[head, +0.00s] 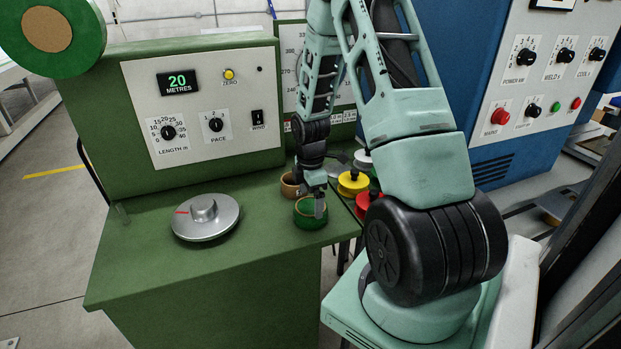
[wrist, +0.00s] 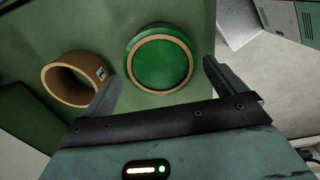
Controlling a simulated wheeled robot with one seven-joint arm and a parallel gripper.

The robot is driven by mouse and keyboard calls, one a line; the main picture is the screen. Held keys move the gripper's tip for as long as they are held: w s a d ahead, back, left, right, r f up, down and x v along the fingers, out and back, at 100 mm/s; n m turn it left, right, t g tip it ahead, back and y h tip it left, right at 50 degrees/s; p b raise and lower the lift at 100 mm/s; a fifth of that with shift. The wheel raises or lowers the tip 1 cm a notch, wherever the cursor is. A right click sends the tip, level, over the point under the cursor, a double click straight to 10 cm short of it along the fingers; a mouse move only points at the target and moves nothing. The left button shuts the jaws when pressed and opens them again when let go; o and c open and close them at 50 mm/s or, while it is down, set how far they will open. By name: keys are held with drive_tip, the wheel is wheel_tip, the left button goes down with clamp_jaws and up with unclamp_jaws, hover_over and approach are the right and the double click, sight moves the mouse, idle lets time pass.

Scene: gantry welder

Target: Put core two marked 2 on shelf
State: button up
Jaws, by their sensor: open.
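A brown hollow core (head: 289,186) stands on the green bench (head: 262,262). In the wrist view this core (wrist: 75,78) lies left of my gripper and shows a small label whose mark I cannot read. A green round piece with a tan rim (head: 306,218) stands in front of it near the bench's right edge. My gripper (head: 320,203) is open at the green piece. In the wrist view the green piece (wrist: 159,62) shows between the spread fingers (wrist: 163,76), with a gap on both sides. I cannot make out a number 2 or a shelf.
A silver disc with a knob (head: 205,217) sits on the bench at left. Yellow (head: 353,184) and red (head: 363,205) spools stand close right of my gripper. The green control box (head: 190,105) rises behind. The front of the bench is clear.

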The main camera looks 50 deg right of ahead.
wheel_tip(320, 180, up, 9)
drive_tip(key=b, duration=0.2)
drive_tip(key=a+r+m, duration=0.1)
drive_tip(key=a+r, duration=0.1)
drive_tip(key=a, duration=1.1)
drive_tip(key=a+r+m, duration=0.1)
drive_tip(key=a+r, duration=0.2)
drive_tip(key=a, duration=0.9)
drive_tip(key=s+a+r+m, duration=0.2)
drive_tip(key=s+a, duration=1.3)
drive_tip(key=s, duration=0.2)
drive_tip(key=shift+a+r+y, duration=0.2)
drive_tip(key=shift+a+y, duration=0.1)
drive_tip(key=shift+a, duration=0.1)
drive_tip(key=shift+s, duration=0.1)
wheel_tip(320, 180, down, 3)
drive_tip(key=b, duration=0.2)
drive_tip(key=shift+f+b, duration=0.1)
drive_tip(key=shift+b, duration=0.25)
